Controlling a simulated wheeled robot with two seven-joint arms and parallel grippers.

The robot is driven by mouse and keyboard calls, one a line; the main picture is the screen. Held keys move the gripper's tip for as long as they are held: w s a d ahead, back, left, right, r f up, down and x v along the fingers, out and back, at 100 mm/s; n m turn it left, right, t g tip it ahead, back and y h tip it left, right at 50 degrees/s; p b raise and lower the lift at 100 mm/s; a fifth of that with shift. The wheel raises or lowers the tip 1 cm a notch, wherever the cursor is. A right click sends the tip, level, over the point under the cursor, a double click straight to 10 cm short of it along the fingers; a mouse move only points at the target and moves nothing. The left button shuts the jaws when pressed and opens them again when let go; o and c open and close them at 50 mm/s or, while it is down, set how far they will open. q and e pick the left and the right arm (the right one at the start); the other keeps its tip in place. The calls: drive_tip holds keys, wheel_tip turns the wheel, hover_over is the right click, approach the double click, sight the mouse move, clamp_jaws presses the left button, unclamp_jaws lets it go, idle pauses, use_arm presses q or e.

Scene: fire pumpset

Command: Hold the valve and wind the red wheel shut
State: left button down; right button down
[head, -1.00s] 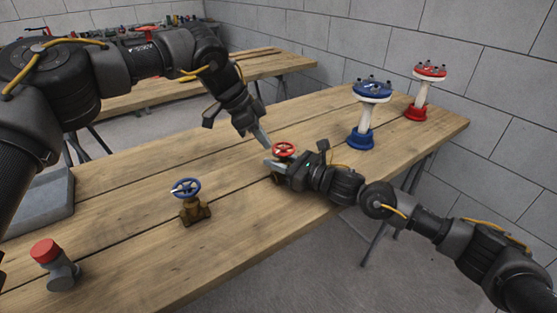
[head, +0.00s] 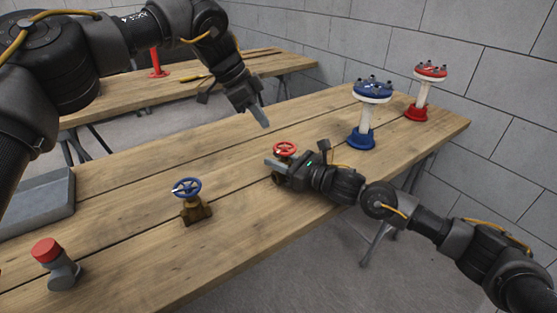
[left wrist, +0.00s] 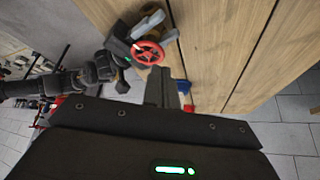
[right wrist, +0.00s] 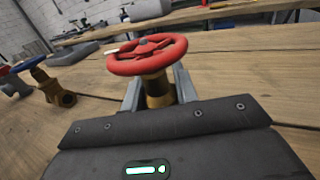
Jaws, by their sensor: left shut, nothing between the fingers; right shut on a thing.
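The red wheel (head: 285,149) sits on top of a brass valve on the wooden table, and it also shows in the left wrist view (left wrist: 148,53). My right gripper (head: 275,168) is shut on the brass valve body (right wrist: 157,88) below the wheel.
A second brass valve with a blue wheel (head: 187,188) stands left on the table (head: 240,235). A red-capped grey fitting (head: 55,265) is at front left, near a grey tray (head: 40,205). Blue (head: 367,110) and red (head: 424,90) flanged stands are at the right.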

use_arm(q)
drive_tip(key=shift+f, duration=0.15)
drive_tip(key=n+t+y, duration=0.1)
drive_tip(key=n+t, duration=0.2)
drive_tip(key=n, duration=0.3)
approach(285, 149)
wheel_tip(285, 149, down, 7)
drive_tip(key=shift+a, duration=0.2)
idle(0.4)
drive_tip(key=shift+w+d, duration=0.25)
idle(0.7)
drive_tip(key=shift+w+a, duration=0.25)
drive_tip(key=shift+w, duration=0.15)
use_arm(e)
drive_tip(key=shift+a, duration=0.1)
use_arm(q)
drive_tip(key=shift+s+a, duration=0.1)
